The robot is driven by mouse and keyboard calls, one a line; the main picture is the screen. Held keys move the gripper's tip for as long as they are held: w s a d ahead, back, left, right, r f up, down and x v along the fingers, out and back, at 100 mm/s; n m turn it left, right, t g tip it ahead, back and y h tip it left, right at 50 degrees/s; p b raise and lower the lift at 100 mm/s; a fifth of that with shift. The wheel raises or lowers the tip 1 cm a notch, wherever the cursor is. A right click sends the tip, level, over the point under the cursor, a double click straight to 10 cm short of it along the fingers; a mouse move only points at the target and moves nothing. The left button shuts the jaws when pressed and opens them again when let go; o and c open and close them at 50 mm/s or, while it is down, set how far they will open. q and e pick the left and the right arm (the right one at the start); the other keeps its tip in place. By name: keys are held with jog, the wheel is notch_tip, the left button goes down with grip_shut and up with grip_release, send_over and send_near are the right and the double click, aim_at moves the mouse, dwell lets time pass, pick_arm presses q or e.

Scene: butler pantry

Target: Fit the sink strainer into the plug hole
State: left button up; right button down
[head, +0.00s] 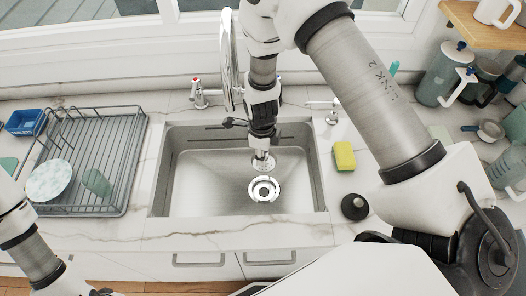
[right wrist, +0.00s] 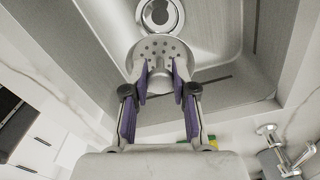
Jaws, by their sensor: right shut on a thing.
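The sink strainer (head: 263,164), a round metal piece with small holes, is held in my right gripper (head: 263,146) over the sink basin (head: 205,180). In the right wrist view the strainer (right wrist: 160,48) sits between the purple-padded fingers (right wrist: 161,76), which are shut on it. The plug hole (head: 264,189), a bright metal ring with a dark centre, is in the basin floor. It shows in front of the strainer in the head view and beyond it in the right wrist view (right wrist: 160,14). The strainer is apart from the hole. Only a dark bit of my left gripper (head: 102,291) shows at the bottom edge.
A tall tap (head: 227,60) stands behind the basin. A yellow-green sponge (head: 344,156) and a dark round object (head: 354,207) lie on the counter right of it. A dish rack (head: 112,150) with a plate and cup is at left. Jugs (head: 440,75) crowd the right side.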

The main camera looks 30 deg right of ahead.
notch_tip(320, 180, down, 16)
jog(key=b, duration=1.4)
jog(key=shift+r, duration=0.1)
jog(key=shift+f+b, duration=1.05)
jog(key=shift+f, duration=1)
jog(key=c, duration=1.3)
grip_release()
jog(key=shift+r, duration=0.15)
jog(key=shift+s+r+p, duration=0.1)
jog(key=shift+r+p, duration=0.4)
jog(key=shift+p, duration=0.3)
notch_tip(320, 180, up, 4)
jog(key=p, duration=0.4)
